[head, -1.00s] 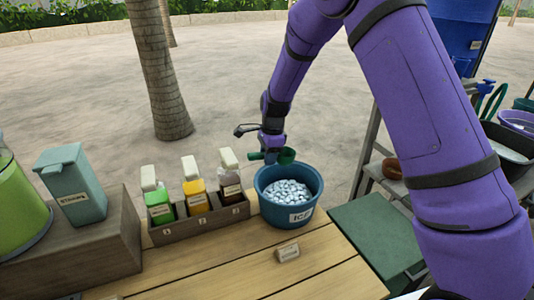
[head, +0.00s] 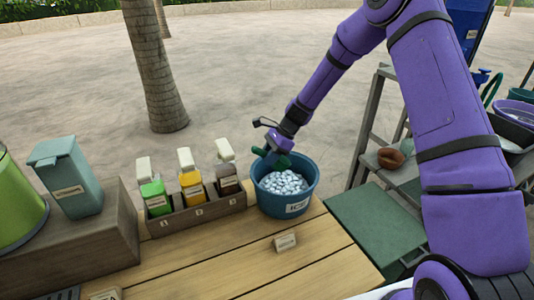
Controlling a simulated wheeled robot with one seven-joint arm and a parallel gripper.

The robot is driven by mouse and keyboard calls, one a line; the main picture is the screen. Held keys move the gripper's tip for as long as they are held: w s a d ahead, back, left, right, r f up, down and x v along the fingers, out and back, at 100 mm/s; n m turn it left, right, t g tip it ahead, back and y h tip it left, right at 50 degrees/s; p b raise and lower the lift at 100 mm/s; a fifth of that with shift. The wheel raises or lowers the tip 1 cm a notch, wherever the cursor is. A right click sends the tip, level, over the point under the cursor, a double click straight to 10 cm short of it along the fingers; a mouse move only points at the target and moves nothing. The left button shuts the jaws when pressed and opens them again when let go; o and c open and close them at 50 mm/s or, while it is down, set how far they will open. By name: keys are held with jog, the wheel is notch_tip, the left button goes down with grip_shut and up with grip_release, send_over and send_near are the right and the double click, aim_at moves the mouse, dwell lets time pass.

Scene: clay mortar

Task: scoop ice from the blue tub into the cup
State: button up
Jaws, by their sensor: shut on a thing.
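The blue tub (head: 304,204), labelled ICE, stands on the wooden counter in the head view. It holds a heap of pale ice (head: 283,183). My gripper (head: 272,152) is at the tub's far left rim, tilted, and shut on a dark green scoop (head: 280,162). The scoop's bowl is over the far part of the tub, close above the ice; I cannot tell whether it touches the ice or holds any. No cup can be made out in this view.
A rack (head: 198,214) with several bottles stands left of the tub. A small label block (head: 285,242) sits in front of it. A teal box (head: 68,178) and a green container (head: 16,215) stand at the left. A green surface (head: 375,228) lies to the right.

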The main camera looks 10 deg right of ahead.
aim_at(282, 159)
jog(key=shift+d+f+y, duration=0.25)
jog(key=shift+f+y, duration=0.3)
jog(key=shift+y, duration=0.15)
jog(key=shift+f, duration=5.35)
jog(key=d, duration=0.5)
jog(key=shift+w+d+r, duration=0.1)
jog(key=shift+w+r, duration=0.05)
jog(key=shift+r, duration=1.7)
jog(key=shift+w+d+r, duration=0.1)
jog(key=shift+r, duration=1.7)
jog(key=shift+w+r, duration=0.15)
jog(key=shift+r, duration=1.7)
jog(key=shift+a+r+h, duration=0.5)
jog(key=shift+r+h, duration=0.05)
jog(key=shift+h, duration=0.15)
jog(key=shift+s+a+r+t+h, duration=0.1)
jog(key=shift+a+r+h, duration=0.4)
jog(key=shift+h, duration=0.3)
jog(key=shift+s+a+r+t+h, duration=0.1)
jog(key=shift+a+r+h, duration=0.15)
jog(key=shift+r+h, duration=0.45)
jog(key=shift+a+r+t+h, duration=0.1)
jog(key=shift+a+r+h, duration=0.3)
jog(key=shift+h, duration=0.5)
jog(key=shift+a+r+h, duration=0.2)
jog(key=shift+r+h, duration=0.25)
jog(key=shift+h, duration=0.25)
jog(key=shift+d, duration=0.1)
